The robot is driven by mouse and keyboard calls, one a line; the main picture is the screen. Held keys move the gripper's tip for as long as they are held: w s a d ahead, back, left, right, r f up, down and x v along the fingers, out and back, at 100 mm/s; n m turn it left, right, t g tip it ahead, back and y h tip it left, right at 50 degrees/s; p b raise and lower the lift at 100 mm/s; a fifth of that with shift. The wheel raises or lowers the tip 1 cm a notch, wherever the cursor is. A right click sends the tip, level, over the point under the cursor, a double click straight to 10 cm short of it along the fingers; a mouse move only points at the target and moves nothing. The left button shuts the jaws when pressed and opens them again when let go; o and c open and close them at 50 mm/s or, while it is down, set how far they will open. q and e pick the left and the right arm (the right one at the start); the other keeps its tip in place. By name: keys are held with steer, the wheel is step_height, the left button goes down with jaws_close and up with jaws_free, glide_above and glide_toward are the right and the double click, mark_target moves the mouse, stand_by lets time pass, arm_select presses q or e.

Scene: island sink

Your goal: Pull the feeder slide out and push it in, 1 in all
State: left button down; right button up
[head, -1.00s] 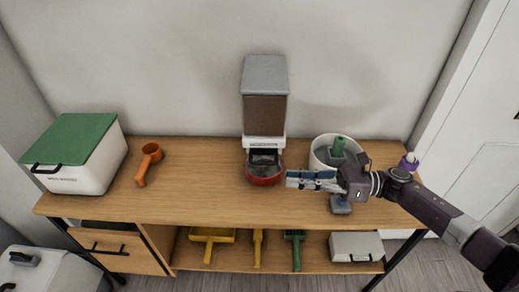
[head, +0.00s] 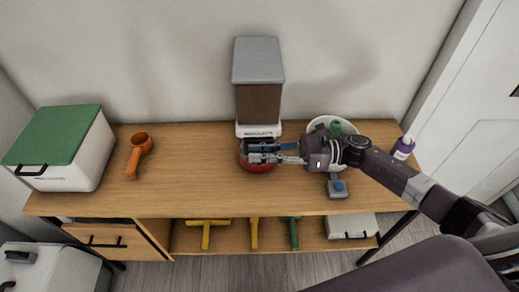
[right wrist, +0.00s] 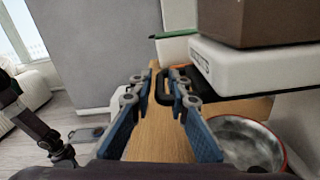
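The feeder (head: 258,90) stands against the wall, with a brown hopper, a grey lid and a white base. A red-rimmed bowl (head: 256,168) sits in front of its base and also shows in the right wrist view (right wrist: 245,143). A black looped handle (right wrist: 160,88), apparently the feeder slide's, shows beside the white base. My right gripper (head: 250,153) is over the bowl, in front of the feeder. Its blue fingers are open, with their tips near the handle; contact cannot be told. A dark part of my left arm (right wrist: 35,125) shows at left; its finger state is unclear.
A green-lidded white box (head: 60,150) and an orange scoop (head: 140,152) are on the left of the table. A white pail (head: 315,126), a grey-blue tool (head: 338,188) and a purple bottle (head: 403,148) are on the right. The front middle of the table is clear.

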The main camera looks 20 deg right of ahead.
steer(key=shift+c, duration=0.3)
jaws_close()
arm_select(q)
steer(key=shift+w, duration=0.4)
steer(key=shift+w+r, duration=0.1)
steer(key=shift+r, duration=0.15)
arm_select(e)
steer(key=s, duration=0.1)
steer(key=s+a, duration=0.1)
steer(key=s, duration=0.1)
steer(key=shift+s, duration=0.1)
steer(key=shift+o, duration=0.3)
jaws_free()
arm_select(q)
steer(key=shift+w, duration=0.1)
arm_select(e)
steer(key=shift+d, duration=0.15)
